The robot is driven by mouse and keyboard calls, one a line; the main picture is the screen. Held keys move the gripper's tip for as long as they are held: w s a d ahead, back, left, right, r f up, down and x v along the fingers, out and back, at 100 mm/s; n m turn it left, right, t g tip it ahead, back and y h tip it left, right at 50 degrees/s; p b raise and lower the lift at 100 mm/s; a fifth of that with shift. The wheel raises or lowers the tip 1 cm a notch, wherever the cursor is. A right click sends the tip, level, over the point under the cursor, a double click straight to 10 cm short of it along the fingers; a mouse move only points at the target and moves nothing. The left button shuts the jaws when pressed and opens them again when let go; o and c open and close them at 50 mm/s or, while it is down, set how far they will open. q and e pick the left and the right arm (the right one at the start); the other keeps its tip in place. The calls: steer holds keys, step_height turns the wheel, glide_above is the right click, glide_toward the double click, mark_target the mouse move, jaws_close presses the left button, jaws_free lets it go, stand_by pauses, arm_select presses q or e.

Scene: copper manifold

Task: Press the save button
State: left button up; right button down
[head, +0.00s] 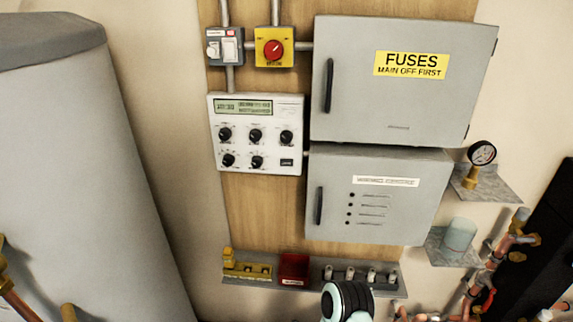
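A white control panel (256,134) hangs on the wooden board, with a small display (243,107) at its top and several black knobs below it. A small dark rectangular button (287,162) sits at its lower right; its lettering is too small to read, so I cannot confirm that it is the save button. Nothing touches the panel. A white and black rounded part of my own arm shows at the bottom centre, below the panel. No gripper fingers of either arm are visible.
A grey fuse cabinet (350,110) and a lower grey cabinet (335,215) stand right of the panel. A yellow box with a red rotary switch (273,49) is above. A shelf (318,286) with small items runs below. A large grey tank (80,170) fills the left; copper pipes are lower right.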

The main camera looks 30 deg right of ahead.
arm_select(q)
jaws_close()
stand_by(1.6)
